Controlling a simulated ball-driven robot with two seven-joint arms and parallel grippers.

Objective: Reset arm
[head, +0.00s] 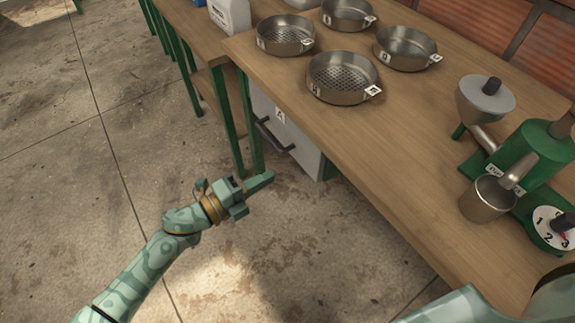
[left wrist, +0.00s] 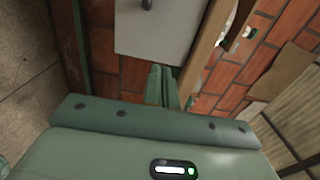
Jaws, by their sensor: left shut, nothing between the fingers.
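My left arm comes in from the lower left in the head view. Its gripper (head: 262,181) is over the concrete floor, in front of the wooden table and apart from it. The fingers are shut together with nothing between them. In the left wrist view the closed fingers (left wrist: 162,86) point toward a brick wall and a grey drawer front. My right gripper is not in view; a pale green part of my own body shows at the lower right of the head view.
The wooden table (head: 305,120) holds several metal sieve pans, one being the near perforated pan (head: 342,78). A green machine (head: 530,155) with a metal cup (head: 488,200) stands at the right. A grey drawer unit (head: 290,135) sits under the table. Open floor lies left.

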